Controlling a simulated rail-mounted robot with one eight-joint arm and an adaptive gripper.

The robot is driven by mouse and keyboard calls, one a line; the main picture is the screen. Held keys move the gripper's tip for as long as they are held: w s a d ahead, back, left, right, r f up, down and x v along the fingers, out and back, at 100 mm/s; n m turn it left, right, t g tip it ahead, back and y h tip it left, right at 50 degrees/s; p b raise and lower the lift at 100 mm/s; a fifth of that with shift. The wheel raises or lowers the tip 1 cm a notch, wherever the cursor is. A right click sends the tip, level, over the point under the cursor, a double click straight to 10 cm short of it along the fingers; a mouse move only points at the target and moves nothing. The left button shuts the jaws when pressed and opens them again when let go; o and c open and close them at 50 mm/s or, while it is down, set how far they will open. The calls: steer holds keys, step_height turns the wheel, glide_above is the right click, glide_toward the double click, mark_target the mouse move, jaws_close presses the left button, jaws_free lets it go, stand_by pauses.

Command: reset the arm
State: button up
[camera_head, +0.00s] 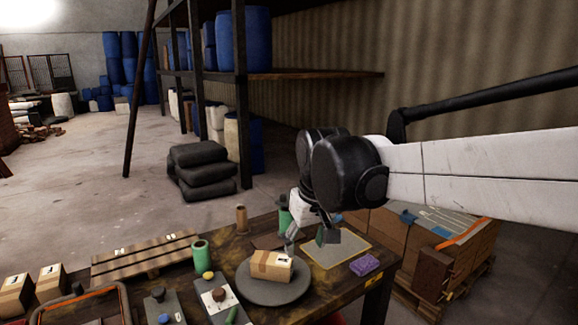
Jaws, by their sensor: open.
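My arm (450,170) reaches in from the right, with its dark joint (345,168) above the right part of the table. My gripper (308,240) hangs below it, pointing down, open, with its fingers apart. It is just above or beside a cardboard box (272,266) on a round grey plate (265,290). I cannot tell whether a finger touches the box. I see nothing between the fingers, though the view is small.
Cardboard boxes on a pallet (440,245) stand right. A shelf rack (310,76) stands behind. Floor at left is open.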

steer(key=s+d+f+m+t, duration=0.2)
steer(key=s+d, duration=0.6)
steer(key=s, duration=0.1)
steer(key=s+d+f+m+t+h, duration=0.1)
steer(key=s+d+f+m+t, duration=0.1)
steer(key=s+d, duration=0.6)
steer(key=shift+s+d+f+m, duration=0.3)
steer(key=shift+s+f, duration=0.35)
steer(key=shift+s, duration=0.4)
